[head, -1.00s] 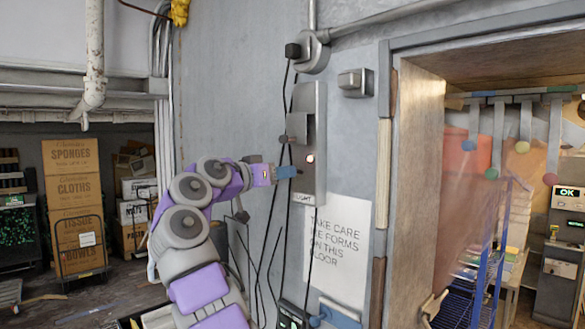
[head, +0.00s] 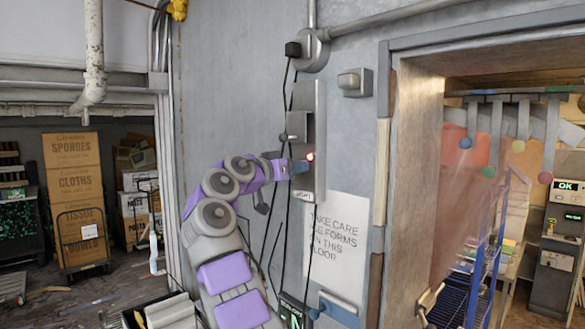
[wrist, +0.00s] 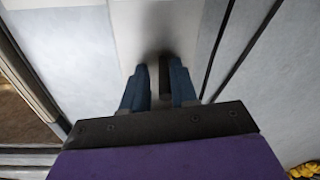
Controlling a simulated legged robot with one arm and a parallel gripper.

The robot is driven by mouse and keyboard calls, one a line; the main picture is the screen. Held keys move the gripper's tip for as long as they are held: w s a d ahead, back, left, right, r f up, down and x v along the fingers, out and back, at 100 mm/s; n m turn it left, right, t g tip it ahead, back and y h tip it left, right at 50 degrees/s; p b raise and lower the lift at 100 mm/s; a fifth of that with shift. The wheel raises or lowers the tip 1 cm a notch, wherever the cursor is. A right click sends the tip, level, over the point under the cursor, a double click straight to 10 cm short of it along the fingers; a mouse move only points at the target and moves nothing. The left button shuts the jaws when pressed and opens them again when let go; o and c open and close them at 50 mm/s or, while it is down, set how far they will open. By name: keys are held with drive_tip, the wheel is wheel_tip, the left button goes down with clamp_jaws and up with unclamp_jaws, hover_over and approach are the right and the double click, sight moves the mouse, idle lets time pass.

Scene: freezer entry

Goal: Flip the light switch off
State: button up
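The light switch is a tall grey wall box (head: 314,112) with a small glowing orange-red lamp (head: 310,156) and a "LIGHT" label at its lower end. A small dark knob (head: 283,137) sticks out at its left side, above my gripper. My gripper (head: 304,166), with blue fingers, is at the lower front of the box, just below the lamp. In the wrist view, its two fingers (wrist: 160,84) are apart, pointing at the pale panel. A dark grey shape shows between them, close to the right finger; I cannot tell whether it is a lever or whether they touch it.
A paper sign (head: 336,235) hangs below the switch box. Dark cables run down the wall beside it. An open doorway with hanging strips (head: 478,130) and a blue rack is to the right. Stacked cartons (head: 75,190) stand at the left.

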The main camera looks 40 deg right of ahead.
drive_tip(key=shift+w+a, duration=0.35)
drive_tip(key=shift+w, duration=0.05)
drive_tip(key=shift+c, duration=1.4)
drive_tip(key=shift+s, duration=0.1)
clamp_jaws()
drive_tip(key=shift+f+b, duration=0.15)
drive_tip(key=shift+b, duration=0.25)
drive_tip(key=f+h+b, duration=0.1)
drive_tip(key=b, duration=0.2)
drive_tip(key=shift+a, duration=0.1)
drive_tip(key=shift+f+n+t+h+b, duration=0.15)
drive_tip(key=shift+f+t+h+b, duration=0.15)
drive_tip(key=shift+h+b, duration=0.9)
drive_tip(key=shift+f+n+t+h+b, duration=0.1)
drive_tip(key=shift+f+t+h+b, duration=0.2)
drive_tip(key=shift+h+b, duration=0.9)
drive_tip(key=shift+f+n+t+h+b, duration=0.15)
drive_tip(key=shift+f+t+h+b, duration=0.15)
drive_tip(key=shift+h+b, duration=0.9)
drive_tip(key=shift+b, duration=0.3)
